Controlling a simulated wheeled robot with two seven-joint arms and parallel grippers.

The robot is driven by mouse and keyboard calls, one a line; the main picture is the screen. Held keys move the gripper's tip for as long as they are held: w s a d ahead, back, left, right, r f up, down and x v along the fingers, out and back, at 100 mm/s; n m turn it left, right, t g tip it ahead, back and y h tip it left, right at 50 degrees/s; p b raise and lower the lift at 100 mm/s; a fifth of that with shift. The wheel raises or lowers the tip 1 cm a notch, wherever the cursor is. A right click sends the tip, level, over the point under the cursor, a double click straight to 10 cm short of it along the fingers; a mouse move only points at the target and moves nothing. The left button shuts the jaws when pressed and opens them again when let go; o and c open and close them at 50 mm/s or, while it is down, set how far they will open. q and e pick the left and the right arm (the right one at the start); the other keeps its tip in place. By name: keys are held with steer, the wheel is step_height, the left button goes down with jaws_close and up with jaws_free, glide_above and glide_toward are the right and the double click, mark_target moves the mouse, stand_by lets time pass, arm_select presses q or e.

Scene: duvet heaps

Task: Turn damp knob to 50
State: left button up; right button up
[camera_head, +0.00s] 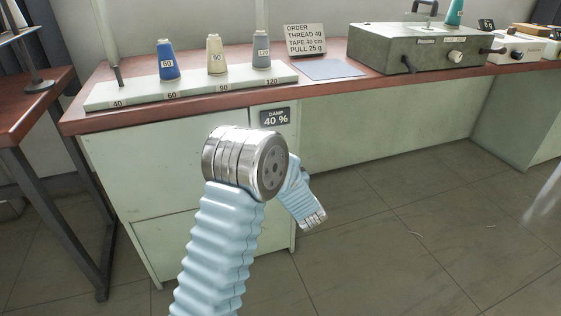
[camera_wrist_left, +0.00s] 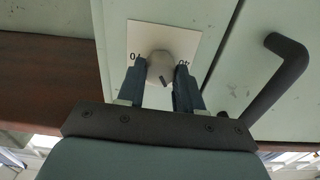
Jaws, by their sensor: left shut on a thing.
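In the left wrist view, a round grey-beige knob (camera_wrist_left: 160,66) sits on a pale square plate (camera_wrist_left: 150,30) on the green cabinet front. My left gripper (camera_wrist_left: 160,80) has one dark finger on each side of the knob and is shut on it. A dark mark shows on the knob's lower part. Upside-down figures, partly covered, show on the plate beside the fingers. In the head view, the damp display (camera_head: 276,117) reads 40 %. The knob and the left gripper's fingers cannot be made out there. My right gripper is in neither view.
A dark curved handle (camera_wrist_left: 276,85) is right of the knob in the wrist view. On the red-brown worktop (camera_head: 90,118) stand a thread rack (camera_head: 135,93) with several spools, an order sign (camera_head: 305,40) reading thread 40, and a green machine box (camera_head: 425,48). The floor at right is clear.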

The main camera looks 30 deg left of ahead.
arm_select(q)
steer(key=shift+f+m, duration=0.1)
steer(key=shift+m, duration=0.2)
steer(key=o, duration=1)
steer(key=shift+o, duration=0.2)
steer(key=shift+s+d, duration=0.1)
steer(key=shift+d, duration=0.05)
steer(key=v, duration=1.3)
steer(key=shift+s+d, duration=0.15)
steer(key=shift+s, duration=0.05)
